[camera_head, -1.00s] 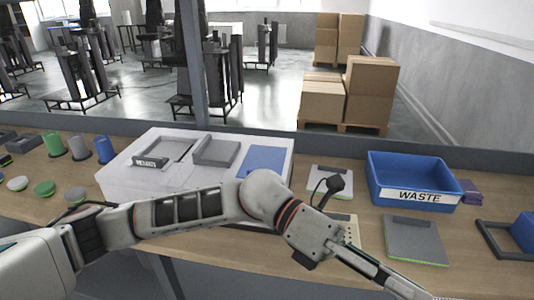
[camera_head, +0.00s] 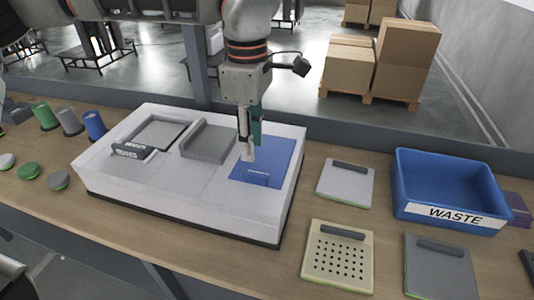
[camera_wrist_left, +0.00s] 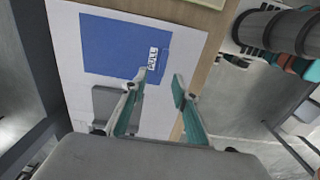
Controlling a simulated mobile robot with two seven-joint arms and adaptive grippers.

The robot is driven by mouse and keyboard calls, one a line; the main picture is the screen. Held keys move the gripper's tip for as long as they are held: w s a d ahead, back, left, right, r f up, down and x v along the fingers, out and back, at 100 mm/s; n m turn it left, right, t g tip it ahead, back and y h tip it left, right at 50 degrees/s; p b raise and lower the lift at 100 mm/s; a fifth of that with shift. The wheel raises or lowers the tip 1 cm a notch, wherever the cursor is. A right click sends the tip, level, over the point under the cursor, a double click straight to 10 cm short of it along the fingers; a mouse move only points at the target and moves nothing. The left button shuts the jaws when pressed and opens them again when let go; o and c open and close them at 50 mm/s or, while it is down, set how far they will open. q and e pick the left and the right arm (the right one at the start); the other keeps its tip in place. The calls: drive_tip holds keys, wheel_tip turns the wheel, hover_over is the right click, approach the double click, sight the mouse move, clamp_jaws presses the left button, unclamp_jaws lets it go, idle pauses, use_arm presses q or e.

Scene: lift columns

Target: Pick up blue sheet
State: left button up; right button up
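The blue sheet (camera_head: 279,158) lies flat on the right part of the white block (camera_head: 200,215). It also shows in the left wrist view (camera_wrist_left: 110,45), with a small label reading PULL near one corner. A small clear tab or outline shows at its near edge in the head view. My left gripper (camera_head: 250,150) points down over the left half of the sheet. In the left wrist view its two teal-lined fingers (camera_wrist_left: 160,80) stand apart with nothing between them. Whether the tips touch the sheet I cannot tell. My right gripper is not in view.
A grey raised tray (camera_head: 207,142) and a grey frame (camera_head: 150,140) sit on the block left of the sheet. A blue WASTE bin (camera_head: 445,185), a perforated beige plate (camera_head: 338,255) and grey plates (camera_head: 345,183) are to the right. Coloured cylinders (camera_head: 94,125) stand at left.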

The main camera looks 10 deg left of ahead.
sight(254, 174)
use_arm(q)
drive_tip(key=shift+s+f, duration=0.2)
drive_tip(key=shift+f, duration=1)
drive_tip(key=shift+s+d+f, duration=0.1)
drive_tip(key=shift+f, duration=1.2)
drive_tip(key=shift+s+d+f, duration=0.1)
drive_tip(key=shift+f, duration=1.2)
clamp_jaws()
